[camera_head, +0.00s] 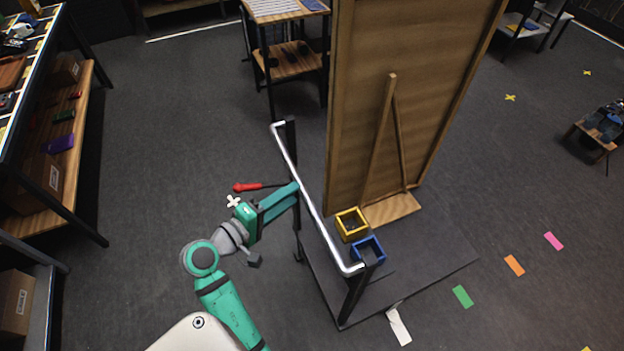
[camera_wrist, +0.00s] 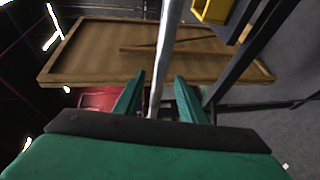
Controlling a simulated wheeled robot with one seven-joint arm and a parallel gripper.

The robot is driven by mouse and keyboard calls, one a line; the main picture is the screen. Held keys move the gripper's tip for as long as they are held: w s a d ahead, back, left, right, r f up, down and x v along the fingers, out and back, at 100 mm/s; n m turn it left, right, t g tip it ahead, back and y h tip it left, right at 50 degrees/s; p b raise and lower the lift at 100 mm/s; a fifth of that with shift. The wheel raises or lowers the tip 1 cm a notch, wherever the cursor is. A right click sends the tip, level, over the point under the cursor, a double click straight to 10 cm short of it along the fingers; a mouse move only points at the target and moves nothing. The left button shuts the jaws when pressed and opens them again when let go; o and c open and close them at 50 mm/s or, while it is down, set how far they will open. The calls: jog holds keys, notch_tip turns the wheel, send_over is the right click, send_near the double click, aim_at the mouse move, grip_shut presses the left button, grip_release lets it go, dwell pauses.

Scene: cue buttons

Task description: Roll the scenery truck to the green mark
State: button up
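The scenery truck is a dark flat platform (camera_head: 430,262) carrying a tall wooden panel (camera_head: 400,90) with a brace. A silver push rail (camera_head: 312,205) on dark posts runs along its left side. The green mark (camera_head: 462,296) lies on the floor just off the platform's lower right edge. My gripper (camera_head: 296,188) is at the rail's middle, reaching from the left. In the wrist view, the rail (camera_wrist: 168,45) passes between the two green fingers (camera_wrist: 158,78), with gaps seen on both sides. The gripper looks open around it.
Yellow (camera_head: 351,224) and blue (camera_head: 368,249) open boxes sit on the platform. A red-ended lever (camera_head: 246,187) sticks out left. Orange (camera_head: 514,265), pink (camera_head: 553,240) and white (camera_head: 398,325) marks lie nearby. A shelf (camera_head: 285,62) stands behind. The floor at right is mostly clear.

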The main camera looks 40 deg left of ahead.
jog(key=w+f, duration=0.1)
jog(key=w, duration=0.8)
jog(key=shift+f, duration=0.3)
grip_shut()
